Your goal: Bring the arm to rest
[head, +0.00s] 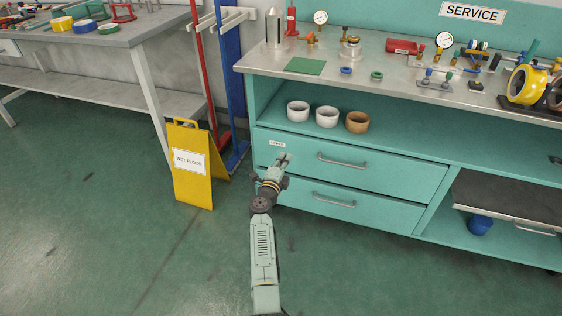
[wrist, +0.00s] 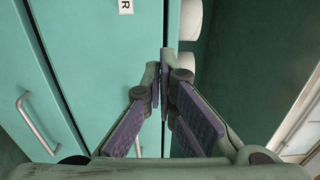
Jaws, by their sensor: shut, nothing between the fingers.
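My gripper (head: 284,159) is at the end of my arm, in front of the upper drawer (head: 380,178) of the teal service bench, near that drawer's left end. In the wrist view my gripper (wrist: 161,68) has its fingertips together with nothing between them. The drawer front and a handle (wrist: 38,122) show to the left there. I cannot tell whether the fingertips touch the drawer front.
A yellow wet-floor sign (head: 190,175) stands left of my arm. Two white tape rolls and a tan roll (head: 357,122) sit on the open shelf above the drawers. Gauges and a yellow reel (head: 527,84) are on the benchtop. The floor (head: 120,260) at left is clear.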

